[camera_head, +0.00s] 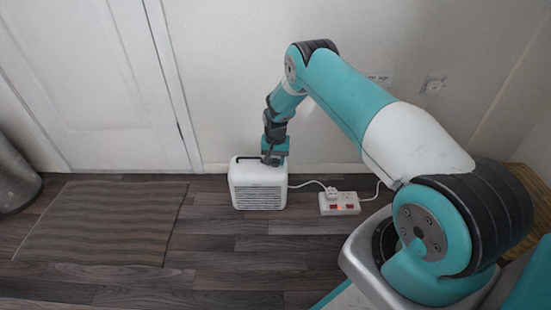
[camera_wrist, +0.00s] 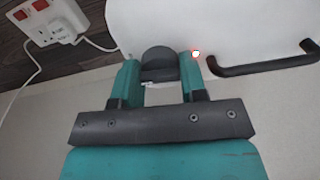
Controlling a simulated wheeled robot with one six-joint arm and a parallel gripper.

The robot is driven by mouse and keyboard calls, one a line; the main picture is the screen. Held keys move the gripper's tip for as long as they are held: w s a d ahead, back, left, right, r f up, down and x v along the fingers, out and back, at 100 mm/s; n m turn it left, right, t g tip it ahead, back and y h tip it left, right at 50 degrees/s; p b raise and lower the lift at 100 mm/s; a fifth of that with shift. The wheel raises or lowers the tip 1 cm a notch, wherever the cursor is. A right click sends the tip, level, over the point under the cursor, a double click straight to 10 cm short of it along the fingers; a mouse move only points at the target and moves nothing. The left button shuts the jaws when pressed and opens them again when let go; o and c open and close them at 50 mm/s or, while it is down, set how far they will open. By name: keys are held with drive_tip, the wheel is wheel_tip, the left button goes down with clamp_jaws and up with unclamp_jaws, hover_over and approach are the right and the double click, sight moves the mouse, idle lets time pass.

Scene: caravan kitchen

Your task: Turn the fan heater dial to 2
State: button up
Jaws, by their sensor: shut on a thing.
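The white fan heater (camera_head: 258,186) stands on the floor by the wall, its grille facing the camera. In the wrist view its white top (camera_wrist: 240,22) fills the upper right. The dark dial (camera_wrist: 159,62) sits on the top between my two fingers. My gripper (camera_wrist: 160,66) is shut on the dial, one finger on each side. A small light with a red rim (camera_wrist: 196,54) shows beside the right finger. The dial's marks and setting cannot be read. In the head view my gripper (camera_head: 273,158) is down on the heater's top and hides the dial.
A dark carry handle (camera_wrist: 262,66) lies right of my gripper in the wrist view. A white socket strip (camera_head: 339,203) with red switches and cables lies right of the heater. A brown mat (camera_head: 105,222) and a metal bin (camera_head: 14,182) are to the left.

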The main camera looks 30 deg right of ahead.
sight(276, 159)
drive_tip(key=m, duration=0.5)
idle(0.6)
drive_tip(key=o, duration=0.9)
drive_tip(key=shift+o, duration=0.2)
wheel_tip(276, 159, up, 17)
drive_tip(key=p, duration=0.7)
drive_tip(key=shift+r, duration=0.2)
